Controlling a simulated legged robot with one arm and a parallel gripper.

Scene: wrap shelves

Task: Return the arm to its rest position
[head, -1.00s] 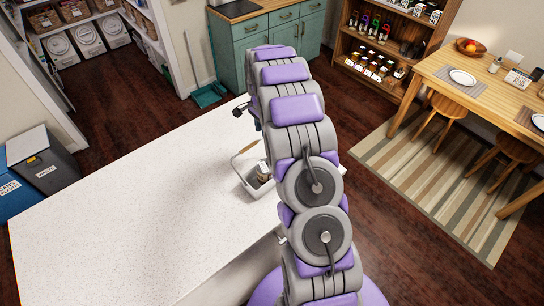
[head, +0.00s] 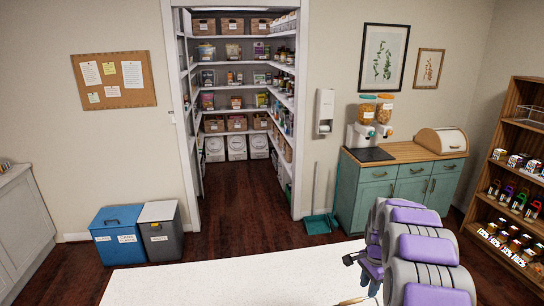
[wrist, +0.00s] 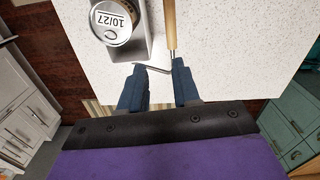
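My gripper (wrist: 158,82) shows in the wrist view with its two blue-grey fingers apart. I see nothing held between the fingertips. In the head view my purple and grey arm (head: 420,250) rises at the lower right, and only a bit of the wooden handle (head: 354,300) shows.
The white counter (head: 230,280) lies in front, with bare room to the left. Blue and grey bins (head: 118,238) stand beyond it. An open pantry (head: 238,130) is at the back, a teal cabinet (head: 400,185) to its right, and a wooden shelf (head: 510,190) at far right.

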